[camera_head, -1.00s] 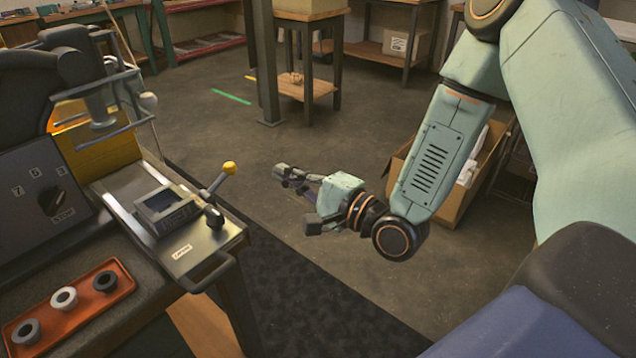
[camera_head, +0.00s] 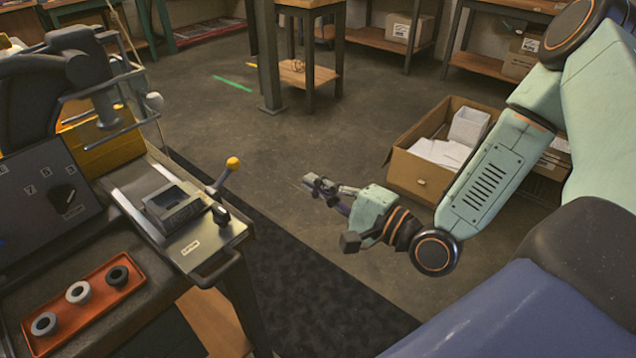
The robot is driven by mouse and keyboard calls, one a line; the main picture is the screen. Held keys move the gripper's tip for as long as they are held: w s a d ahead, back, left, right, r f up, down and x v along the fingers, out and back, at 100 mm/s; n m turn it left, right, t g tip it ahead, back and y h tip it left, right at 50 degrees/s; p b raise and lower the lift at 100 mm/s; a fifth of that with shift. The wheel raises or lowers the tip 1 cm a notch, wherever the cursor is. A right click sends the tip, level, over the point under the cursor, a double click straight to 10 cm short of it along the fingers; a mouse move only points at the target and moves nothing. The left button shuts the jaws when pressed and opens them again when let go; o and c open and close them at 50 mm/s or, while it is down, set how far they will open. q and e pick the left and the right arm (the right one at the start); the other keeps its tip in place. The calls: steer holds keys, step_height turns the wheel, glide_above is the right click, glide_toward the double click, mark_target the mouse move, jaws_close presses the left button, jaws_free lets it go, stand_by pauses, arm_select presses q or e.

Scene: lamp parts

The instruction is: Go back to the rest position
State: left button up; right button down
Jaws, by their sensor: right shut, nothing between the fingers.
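My right gripper (camera_head: 318,187) is shut and empty. It hangs over the open floor in the middle of the view, right of the machine bench and apart from it. Its fingers point left. My right arm comes in from the right edge, bent at the elbow. My left gripper is not in view.
At left stands a machine with a dial panel (camera_head: 45,193), a small square fixture (camera_head: 174,207) and a yellow-knobbed lever (camera_head: 232,163). An orange tray (camera_head: 68,329) holds three rings. A cardboard box (camera_head: 419,175) with papers stands behind my right arm. Floor between is clear.

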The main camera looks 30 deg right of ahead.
stand_by(0.3)
steer(key=s+f+n+g+h, duration=0.25)
steer(key=f+n+g, duration=0.2)
steer(key=f, duration=0.35)
steer(key=s+f+n+g+h, duration=0.1)
steer(key=s+f+n+g, duration=0.35)
steer(key=f, duration=0.35)
steer(key=s+a+f+n+g+h, duration=0.1)
steer(key=s+f+n+g+h, duration=0.1)
steer(key=s, duration=0.7)
steer(key=s+f+n+g+h, duration=0.1)
steer(key=s+f+n+g, duration=0.4)
steer(key=s, duration=0.5)
steer(key=shift+s+a+f+g+h, duration=0.3)
steer(key=shift+a+f+g+h, duration=0.1)
steer(key=shift+f, duration=0.5)
